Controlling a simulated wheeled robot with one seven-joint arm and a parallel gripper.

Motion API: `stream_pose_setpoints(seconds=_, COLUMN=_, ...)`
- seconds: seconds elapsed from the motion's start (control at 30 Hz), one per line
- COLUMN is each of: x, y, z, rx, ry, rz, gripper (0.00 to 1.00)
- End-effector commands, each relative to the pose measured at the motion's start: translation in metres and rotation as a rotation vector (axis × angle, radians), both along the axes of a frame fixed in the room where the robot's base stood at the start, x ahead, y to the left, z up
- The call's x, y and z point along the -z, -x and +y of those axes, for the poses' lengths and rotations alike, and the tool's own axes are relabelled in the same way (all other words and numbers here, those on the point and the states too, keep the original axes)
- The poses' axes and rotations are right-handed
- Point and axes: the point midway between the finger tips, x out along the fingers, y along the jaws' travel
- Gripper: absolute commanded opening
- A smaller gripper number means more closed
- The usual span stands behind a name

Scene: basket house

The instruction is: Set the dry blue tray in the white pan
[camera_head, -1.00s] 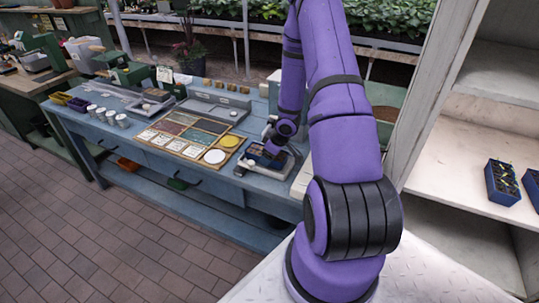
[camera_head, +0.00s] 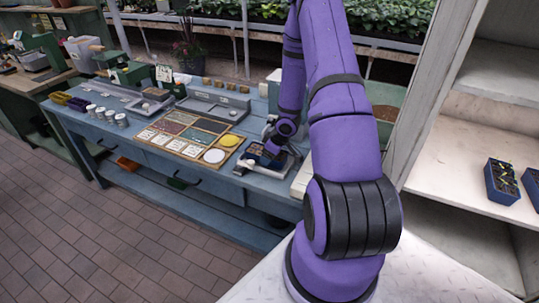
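My gripper (camera_head: 275,147) points down at the right end of the blue workbench, at a small blue tray (camera_head: 252,150) with dark contents. The fingers are too small and hidden to show whether they are shut on the tray. The tray is inside or just above a shallow pale pan (camera_head: 241,168) near the bench's front edge; I cannot tell whether it touches the pan's floor. Two more blue trays, one (camera_head: 501,181) with small yellowish sprouts and one (camera_head: 532,184) cut by the picture edge, stand on the shelf at the right.
A board with coloured squares and round discs (camera_head: 190,137) lies left of the pan. Several white pots (camera_head: 107,117) stand further left. A grey metal trough (camera_head: 214,108) is behind the board. The pale shelf unit (camera_head: 462,140) rises on the right.

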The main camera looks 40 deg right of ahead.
Motion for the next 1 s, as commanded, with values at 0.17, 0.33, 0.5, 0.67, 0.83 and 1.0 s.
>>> stream_pose_setpoints(seconds=0.17, x=0.002, y=0.0, z=0.0, rx=0.0, ry=0.0, rz=0.0, gripper=0.47)
stream_pose_setpoints(seconds=0.33, x=0.004, y=0.0, z=0.0, rx=0.0, ry=0.0, rz=-0.001, gripper=0.47)
stream_pose_setpoints(seconds=0.5, x=0.007, y=0.0, z=0.0, rx=0.0, ry=0.0, rz=0.0, gripper=0.47)
stream_pose_setpoints(seconds=0.67, x=0.009, y=0.0, z=0.0, rx=0.0, ry=0.0, rz=0.0, gripper=0.47)
stream_pose_setpoints(seconds=0.83, x=0.011, y=0.0, z=0.0, rx=0.001, ry=0.0, rz=0.0, gripper=0.47)
stream_pose_setpoints(seconds=1.0, x=0.013, y=0.0, z=0.0, rx=0.0, ry=0.0, rz=0.0, gripper=0.47)
